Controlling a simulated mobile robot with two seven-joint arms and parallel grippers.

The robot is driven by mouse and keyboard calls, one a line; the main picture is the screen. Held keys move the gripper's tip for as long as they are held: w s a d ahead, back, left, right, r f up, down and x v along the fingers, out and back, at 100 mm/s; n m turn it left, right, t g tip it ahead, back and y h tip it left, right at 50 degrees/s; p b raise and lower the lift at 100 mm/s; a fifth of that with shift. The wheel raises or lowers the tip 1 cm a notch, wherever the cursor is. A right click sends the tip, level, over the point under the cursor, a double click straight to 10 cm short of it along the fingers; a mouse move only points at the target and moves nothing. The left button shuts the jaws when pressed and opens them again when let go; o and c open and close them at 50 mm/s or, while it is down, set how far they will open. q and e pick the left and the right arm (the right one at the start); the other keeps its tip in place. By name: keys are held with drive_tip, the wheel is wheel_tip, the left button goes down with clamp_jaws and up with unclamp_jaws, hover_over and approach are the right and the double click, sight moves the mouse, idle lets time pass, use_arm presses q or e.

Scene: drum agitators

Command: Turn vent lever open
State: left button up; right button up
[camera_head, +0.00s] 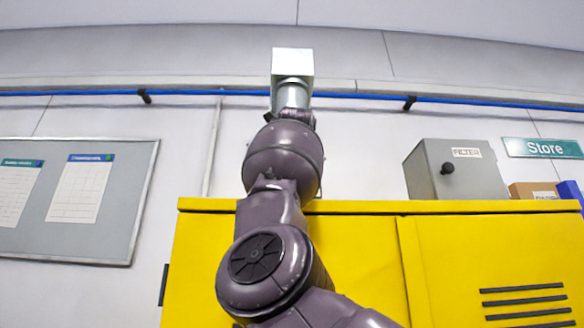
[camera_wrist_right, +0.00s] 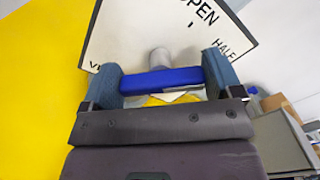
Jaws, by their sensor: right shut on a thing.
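The vent lever is a blue bar (camera_wrist_right: 160,82) in the right wrist view, in front of a grey round hub (camera_wrist_right: 159,60). Behind it is a white, black-edged plate (camera_wrist_right: 130,30) with "OPEN", "HALF" and a partly hidden word starting with "V". My right gripper (camera_wrist_right: 162,77) is shut on the blue bar, with one blue-grey finger at each end of it. I cannot tell which mark the lever points to. In the head view my arm hides the lever, the plate and my right gripper. My left gripper is not in view.
A yellow cabinet (camera_head: 490,250) fills the lower head view. A grey FILTER box (camera_head: 455,175) and a cardboard box (camera_head: 528,190) stand on its right. A pale box-shaped thing (camera_head: 292,62) shows above my arm. A blue pipe (camera_head: 200,92) and a notice board (camera_head: 120,225) are behind.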

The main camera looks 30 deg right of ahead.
drive_tip(key=n+b, duration=0.1)
drive_tip(key=n, duration=0.4)
drive_tip(key=shift+f, duration=0.15)
drive_tip(key=shift+n+b, duration=0.5)
drive_tip(key=shift+n, duration=0.7)
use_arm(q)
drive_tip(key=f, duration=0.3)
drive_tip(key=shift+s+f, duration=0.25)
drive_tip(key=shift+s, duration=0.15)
use_arm(e)
drive_tip(key=shift+n, duration=0.5)
